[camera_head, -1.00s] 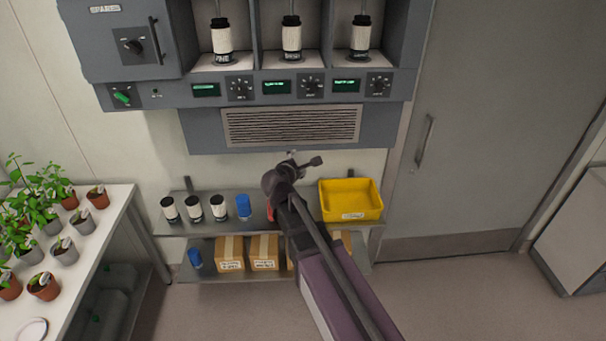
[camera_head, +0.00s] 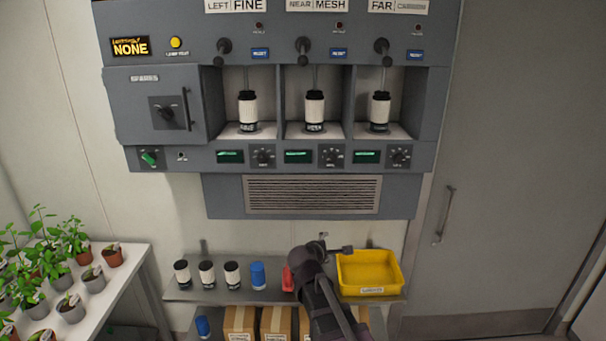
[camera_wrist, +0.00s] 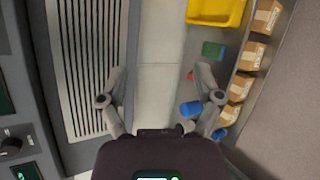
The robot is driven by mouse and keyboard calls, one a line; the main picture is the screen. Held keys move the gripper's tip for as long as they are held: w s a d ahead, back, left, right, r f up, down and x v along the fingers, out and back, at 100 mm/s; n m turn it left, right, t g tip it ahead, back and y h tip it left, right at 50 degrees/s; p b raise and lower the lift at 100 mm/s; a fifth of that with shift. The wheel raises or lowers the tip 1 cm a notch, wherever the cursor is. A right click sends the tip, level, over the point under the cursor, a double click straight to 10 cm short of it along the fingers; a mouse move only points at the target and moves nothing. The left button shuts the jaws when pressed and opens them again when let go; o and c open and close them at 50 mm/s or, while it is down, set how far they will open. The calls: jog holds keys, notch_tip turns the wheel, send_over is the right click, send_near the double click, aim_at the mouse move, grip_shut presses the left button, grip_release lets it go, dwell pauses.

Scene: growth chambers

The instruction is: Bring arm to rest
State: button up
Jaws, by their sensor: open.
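My arm (camera_head: 330,310) reaches up from the bottom of the head view, in front of the wall shelf. My gripper (camera_head: 324,244) is at its end, below the vent of the grey wall unit and left of the yellow bin. In the wrist view my gripper (camera_wrist: 161,78) has its two fingers spread wide with nothing between them. The vent grille (camera_wrist: 92,70) lies beside the left finger, and the shelf items lie beyond the right finger. Whether any finger touches something cannot be told.
The grey wall unit (camera_head: 310,196) holds several white canisters with black caps. The shelf (camera_head: 225,296) carries canisters, a blue cup (camera_head: 258,275), a red item (camera_head: 288,279) and the yellow bin (camera_head: 369,272). Boxes stand below. A plant table (camera_head: 112,290) is left; a door (camera_head: 490,170) is right.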

jog(key=s+d+f+m+g+y+b, duration=0.3)
jog(key=s+f+m+g+b, duration=0.2)
jog(key=s+f+m, duration=0.3)
jog(key=s+d+f+m+g+y+b, duration=0.3)
jog(key=s+f+m+g, duration=0.3)
jog(key=s+f+m, duration=0.3)
jog(key=s+d+f+b, duration=0.1)
jog(key=s+f, duration=0.2)
jog(key=s, duration=0.1)
jog(key=shift+s+f+b, duration=0.2)
jog(key=shift+f+b, duration=0.2)
jog(key=shift+w+d, duration=0.1)
dwell(1.0)
